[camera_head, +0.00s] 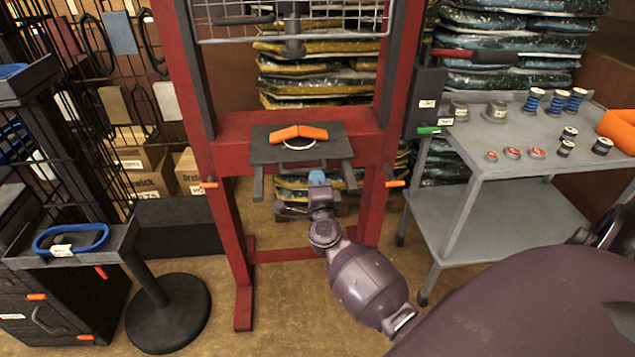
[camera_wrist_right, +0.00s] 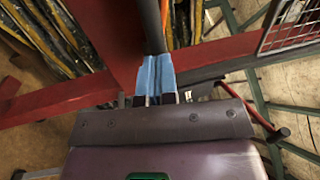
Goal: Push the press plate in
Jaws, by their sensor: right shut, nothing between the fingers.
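The press plate (camera_head: 264,151) is a flat dark grey plate lying across the red press frame (camera_head: 240,126) at its crossbeam, with forked dark bars under its front. An orange angled piece (camera_head: 298,132) and a pale ring lie on it. My right gripper (camera_head: 318,178), with blue fingertips, is at the plate's front edge, right of its middle. In the wrist view the shut blue fingers (camera_wrist_right: 155,75) point at a dark edge (camera_wrist_right: 152,28) and appear to touch it or nearly so. Nothing shows between the fingers. My left gripper is out of view.
A grey cart (camera_head: 480,140) with spools and small cans stands at the right. A black stand (camera_head: 75,255) with a blue ring is at the left. Stacked bags (camera_head: 320,75) are behind the press. Orange-handled pins (camera_head: 396,183) stick out of the frame's posts.

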